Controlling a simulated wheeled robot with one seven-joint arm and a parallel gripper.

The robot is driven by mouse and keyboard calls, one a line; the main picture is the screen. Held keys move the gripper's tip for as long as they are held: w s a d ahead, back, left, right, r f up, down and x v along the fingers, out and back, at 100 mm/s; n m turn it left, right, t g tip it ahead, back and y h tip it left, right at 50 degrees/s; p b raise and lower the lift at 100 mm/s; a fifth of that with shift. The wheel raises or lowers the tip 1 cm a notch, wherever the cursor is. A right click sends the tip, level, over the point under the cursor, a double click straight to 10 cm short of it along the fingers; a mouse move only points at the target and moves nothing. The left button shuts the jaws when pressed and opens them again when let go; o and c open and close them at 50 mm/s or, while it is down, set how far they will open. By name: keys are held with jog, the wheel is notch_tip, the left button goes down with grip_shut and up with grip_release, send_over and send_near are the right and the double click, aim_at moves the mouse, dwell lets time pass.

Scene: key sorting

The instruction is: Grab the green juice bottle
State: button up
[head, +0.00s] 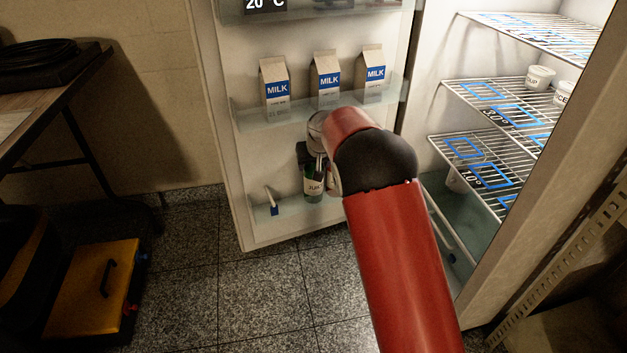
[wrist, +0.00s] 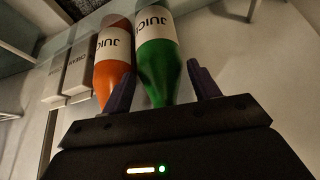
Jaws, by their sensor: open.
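The green juice bottle (head: 313,190) stands on the lowest shelf of the open fridge door, partly covered by my arm. In the wrist view, the green bottle (wrist: 160,75) with its white label lies between the two purple fingers of my gripper (wrist: 163,88). The fingers are apart, with a visible gap on the right; whether the left finger touches the bottle is unclear. An orange juice bottle (wrist: 105,80) stands right beside it on the left, close to the left finger. In the head view, my gripper (head: 305,153) shows only as a dark part at the bottle's top.
Several milk cartons (head: 325,80) stand on the door shelf above. Wire racks (head: 485,150) with white cups (head: 540,77) are inside the fridge. A yellow case (head: 92,290) lies at lower left.

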jog(key=shift+x, duration=0.85)
jog(key=shift+c, duration=0.4)
jog(key=shift+r, duration=0.15)
grip_shut()
